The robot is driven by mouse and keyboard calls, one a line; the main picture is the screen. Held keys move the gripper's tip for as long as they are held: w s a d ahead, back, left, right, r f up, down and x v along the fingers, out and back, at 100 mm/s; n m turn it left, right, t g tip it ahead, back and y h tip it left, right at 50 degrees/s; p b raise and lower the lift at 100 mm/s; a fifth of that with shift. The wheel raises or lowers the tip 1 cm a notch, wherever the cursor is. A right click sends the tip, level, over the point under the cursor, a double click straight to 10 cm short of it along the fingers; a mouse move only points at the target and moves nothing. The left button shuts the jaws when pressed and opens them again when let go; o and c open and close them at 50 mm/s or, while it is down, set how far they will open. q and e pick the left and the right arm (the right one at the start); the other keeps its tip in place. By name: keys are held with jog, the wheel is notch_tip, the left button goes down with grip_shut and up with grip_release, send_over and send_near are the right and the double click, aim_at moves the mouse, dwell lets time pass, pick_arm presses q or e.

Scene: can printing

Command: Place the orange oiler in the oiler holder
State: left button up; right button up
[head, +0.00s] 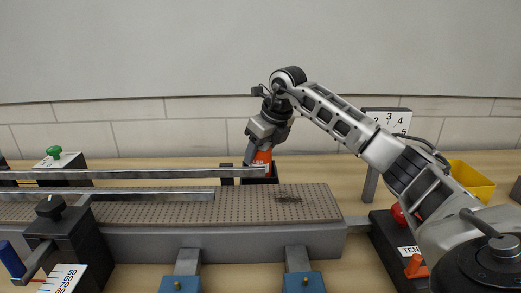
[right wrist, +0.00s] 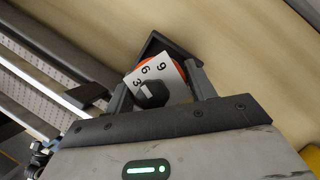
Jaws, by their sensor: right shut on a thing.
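The orange oiler (head: 263,157) is upright behind the conveyor in the head view, with part of its label showing. My right gripper (head: 258,150) is shut on it from above. In the right wrist view, the oiler's orange edge (right wrist: 178,68) shows between the fingers, under a white plate with figures and a black knob. The black oiler holder (head: 273,175) is at the oiler's lower end. Its dark angled wall (right wrist: 158,40) borders the oiler in the right wrist view. The oiler's base is hidden, so I cannot tell whether it rests on the holder floor. My left gripper is out of view.
The conveyor (head: 240,204) with metal guide rails (head: 120,173) runs in front of the holder. A box with a green knob (head: 54,152) is at the left. A numbered plate (head: 388,116) and a yellow bin (head: 472,181) are at the right. The table behind the conveyor is mostly clear.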

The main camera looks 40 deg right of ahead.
jog(key=o, duration=1.2)
jog(key=shift+f, duration=0.1)
jog(key=shift+r, duration=0.4)
jog(key=v, duration=1.1)
jog(key=shift+s+r+p, duration=0.2)
jog(key=shift+r+p, duration=0.1)
